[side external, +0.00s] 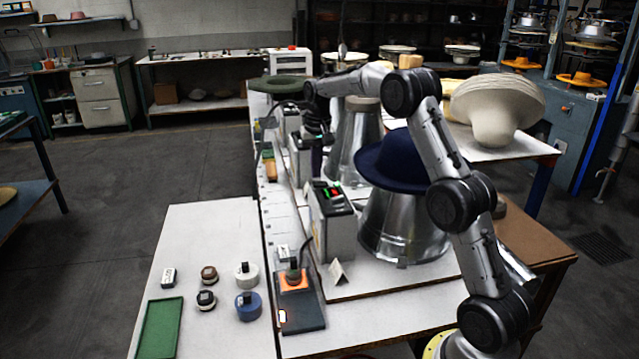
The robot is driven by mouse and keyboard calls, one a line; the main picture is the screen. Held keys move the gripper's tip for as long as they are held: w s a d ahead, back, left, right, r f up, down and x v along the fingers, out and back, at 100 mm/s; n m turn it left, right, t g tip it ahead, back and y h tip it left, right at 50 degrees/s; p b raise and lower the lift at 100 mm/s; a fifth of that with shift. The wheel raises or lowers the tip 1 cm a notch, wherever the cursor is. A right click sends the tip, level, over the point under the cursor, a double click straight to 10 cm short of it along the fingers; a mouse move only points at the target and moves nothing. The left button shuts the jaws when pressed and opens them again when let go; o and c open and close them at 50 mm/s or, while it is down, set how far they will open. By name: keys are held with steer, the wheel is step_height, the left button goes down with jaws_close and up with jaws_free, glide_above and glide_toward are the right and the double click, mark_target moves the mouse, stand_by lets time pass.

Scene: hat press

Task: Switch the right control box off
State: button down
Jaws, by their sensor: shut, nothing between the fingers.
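A grey control box (332,225) with red and green switches on its dark top stands in the foreground, beside a metal cone that carries a dark blue hat (400,165). A second similar box (300,158) stands behind it, and another (288,120) farther back. I cannot tell from the picture which one counts as the right box, nor read the switch positions. My gripper (322,140) hangs pointing down by the second box, above and behind the nearest box. It is shut and empty. Its fingertips are small and dark, so contact with the second box cannot be told.
An orange and black device (297,300) and a folded card (338,273) are near the front box. Several small pots and a green tray (160,328) lie on the white table at left. Felt hats (495,105) are stacked at right. The table's left part has free room.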

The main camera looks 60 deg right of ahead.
mark_target(316, 183)
steer(key=shift+f, duration=1)
stand_by(0.8)
steer(key=shift+r, duration=3.55)
